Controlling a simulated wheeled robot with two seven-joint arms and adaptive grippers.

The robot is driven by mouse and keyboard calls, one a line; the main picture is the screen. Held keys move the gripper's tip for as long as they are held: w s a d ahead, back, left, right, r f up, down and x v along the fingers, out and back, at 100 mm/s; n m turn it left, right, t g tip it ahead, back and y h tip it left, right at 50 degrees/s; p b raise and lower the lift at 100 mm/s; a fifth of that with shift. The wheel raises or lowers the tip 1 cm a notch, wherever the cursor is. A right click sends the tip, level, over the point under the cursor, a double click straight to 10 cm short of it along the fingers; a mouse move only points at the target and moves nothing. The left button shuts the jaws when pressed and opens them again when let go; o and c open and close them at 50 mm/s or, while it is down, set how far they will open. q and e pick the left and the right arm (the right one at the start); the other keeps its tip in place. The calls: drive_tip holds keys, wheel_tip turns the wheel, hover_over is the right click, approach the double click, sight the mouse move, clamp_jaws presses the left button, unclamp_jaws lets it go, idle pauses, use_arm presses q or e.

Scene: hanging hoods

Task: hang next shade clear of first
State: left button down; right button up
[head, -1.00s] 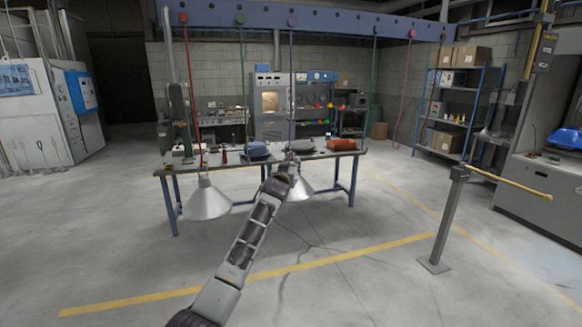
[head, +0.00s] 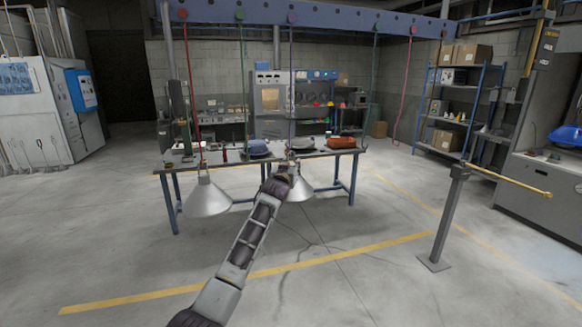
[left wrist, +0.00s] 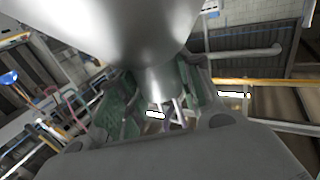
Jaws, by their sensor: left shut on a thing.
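The first shade (head: 207,198), a silver cone, hangs upright on the red cord (head: 191,90) in front of the table's left end. A second silver shade (head: 303,187) is to its right, clear of it, partly hidden behind my arm. My left gripper (head: 291,170) is shut on its narrow neck, which shows between the green fingers in the left wrist view (left wrist: 155,85). The purple cord (head: 291,90) comes down to the top of this shade. Whether it is hooked on there is too small to tell. My right gripper is out of view.
A blue overhead beam (head: 330,22) carries several coloured cords; a green cord (head: 374,85) and a pink cord (head: 403,90) hang further right. A cluttered workbench (head: 340,158) stands behind the shades. A post with a yellow bar (head: 447,215) stands at right.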

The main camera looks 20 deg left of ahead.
use_arm(q)
drive_tip(key=shift+f, duration=0.3)
idle(0.4)
drive_tip(key=c, duration=0.9)
unclamp_jaws()
drive_tip(key=shift+s, duration=0.15)
drive_tip(key=s+d, duration=0.1)
drive_tip(key=s, duration=1)
drive_tip(key=shift+s, duration=0.35)
